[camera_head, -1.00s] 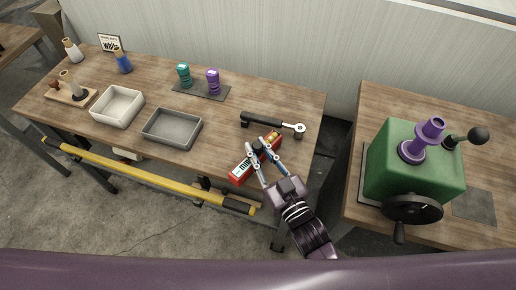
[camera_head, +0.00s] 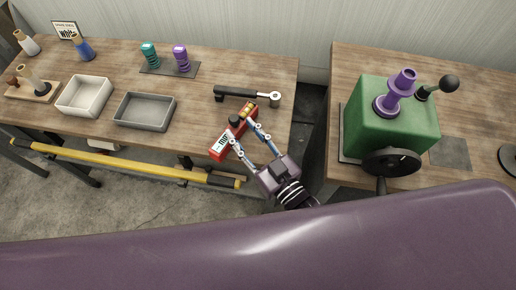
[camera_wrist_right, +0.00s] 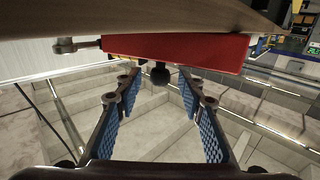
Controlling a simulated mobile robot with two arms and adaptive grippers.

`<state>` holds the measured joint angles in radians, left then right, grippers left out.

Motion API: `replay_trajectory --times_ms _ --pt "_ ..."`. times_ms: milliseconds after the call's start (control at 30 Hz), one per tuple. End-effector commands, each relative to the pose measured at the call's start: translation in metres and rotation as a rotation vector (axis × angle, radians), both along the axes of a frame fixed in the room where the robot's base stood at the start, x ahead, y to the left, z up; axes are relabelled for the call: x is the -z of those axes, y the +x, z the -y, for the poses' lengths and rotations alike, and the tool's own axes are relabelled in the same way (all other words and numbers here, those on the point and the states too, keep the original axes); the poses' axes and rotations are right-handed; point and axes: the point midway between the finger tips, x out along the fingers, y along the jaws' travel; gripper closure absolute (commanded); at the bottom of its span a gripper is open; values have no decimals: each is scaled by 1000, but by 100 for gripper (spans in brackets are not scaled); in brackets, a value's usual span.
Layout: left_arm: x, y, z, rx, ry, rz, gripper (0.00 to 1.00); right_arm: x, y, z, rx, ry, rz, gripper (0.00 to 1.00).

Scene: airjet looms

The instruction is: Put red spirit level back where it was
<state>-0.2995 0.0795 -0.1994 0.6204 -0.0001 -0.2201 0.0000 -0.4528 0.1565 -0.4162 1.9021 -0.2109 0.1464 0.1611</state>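The red spirit level (camera_head: 222,147) lies slanted at the front right of the left workbench (camera_head: 190,130), near its front edge. It has a white label, and its far end shows yellow. My right gripper (camera_head: 243,134) is just to its right. Its two fingers are spread apart along the level's near side. In the right wrist view the level (camera_wrist_right: 200,50) spans across beyond the open fingertips (camera_wrist_right: 158,84), with nothing clasped between them. A dark round knob shows beside the level. I cannot tell whether the fingertips touch the level. My left gripper is not in view.
A black ratchet wrench (camera_head: 240,95) lies behind the level. A grey tray (camera_head: 145,124) and a white tray (camera_head: 84,112) stand to the left. A yellow bar (camera_head: 130,166) runs along the bench front. A green machine (camera_head: 400,120) stands on the right bench, across a gap.

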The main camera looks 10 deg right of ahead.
Motion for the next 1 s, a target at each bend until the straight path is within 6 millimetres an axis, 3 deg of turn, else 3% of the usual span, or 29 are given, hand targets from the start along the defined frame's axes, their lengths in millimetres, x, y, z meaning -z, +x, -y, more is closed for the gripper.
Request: replay_trajectory --times_ms 200,400,1000 --pt "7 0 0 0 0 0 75 3 -41 20 0 -2 -4 64" --pt "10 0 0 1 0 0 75 1 -63 32 -1 0 -1 64" --pt "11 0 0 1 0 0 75 0 -70 36 0 -1 0 64"
